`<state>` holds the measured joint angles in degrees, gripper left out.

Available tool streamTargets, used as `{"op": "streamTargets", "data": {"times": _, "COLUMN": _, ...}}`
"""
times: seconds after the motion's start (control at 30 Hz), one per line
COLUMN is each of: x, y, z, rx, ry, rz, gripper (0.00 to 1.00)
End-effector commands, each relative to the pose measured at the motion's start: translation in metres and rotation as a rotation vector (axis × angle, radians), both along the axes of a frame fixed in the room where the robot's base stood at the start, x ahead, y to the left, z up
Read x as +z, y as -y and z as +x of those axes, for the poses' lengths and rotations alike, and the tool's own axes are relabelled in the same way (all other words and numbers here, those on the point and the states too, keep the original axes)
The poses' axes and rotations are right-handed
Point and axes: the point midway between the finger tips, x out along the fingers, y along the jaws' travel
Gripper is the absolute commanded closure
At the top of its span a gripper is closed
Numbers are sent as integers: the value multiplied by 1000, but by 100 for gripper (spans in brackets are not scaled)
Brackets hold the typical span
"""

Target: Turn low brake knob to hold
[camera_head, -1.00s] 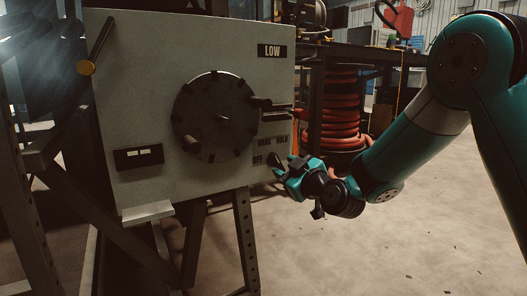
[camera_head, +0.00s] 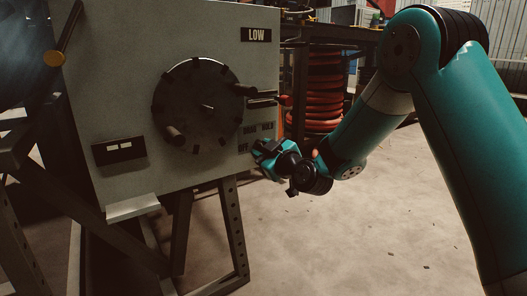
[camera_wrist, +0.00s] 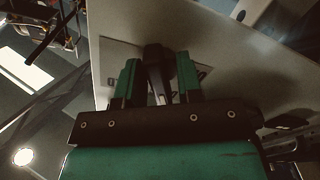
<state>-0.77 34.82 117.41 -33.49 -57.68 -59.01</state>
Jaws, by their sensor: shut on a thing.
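The low brake knob (camera_wrist: 154,58) is a dark lever-like handle in the wrist view, standing out from a pale label plate. My gripper (camera_wrist: 157,75) has its two green fingers on either side of it and is shut on it. In the head view, my gripper (camera_head: 258,152) is at the lower right of the grey panel (camera_head: 110,85), just below the OFF, DRAG and HOLD lettering (camera_head: 258,130). There it hides the knob, so I cannot read the knob's setting clearly. A LOW sign (camera_head: 256,35) is at the panel's top right.
A large dark wheel (camera_head: 200,122) with projecting handles is left of my gripper, one handle just above it. A metal stand (camera_head: 235,235) carries the panel. The floor at right is clear; red hose coils stand behind.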

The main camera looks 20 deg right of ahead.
Motion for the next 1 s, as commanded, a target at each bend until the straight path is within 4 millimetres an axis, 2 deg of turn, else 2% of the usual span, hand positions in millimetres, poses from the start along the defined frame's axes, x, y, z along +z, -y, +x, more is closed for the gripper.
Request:
{"op": "streamTargets", "data": {"times": 0.37, "x": 2, "y": 0, "z": 0, "rx": -1, "ry": -41, "rz": 136, "gripper": 90}}
{"op": "streamTargets", "data": {"times": 1.0, "x": 3, "y": -1, "z": 0, "rx": -1, "ry": -221, "rz": 690, "gripper": 90}}
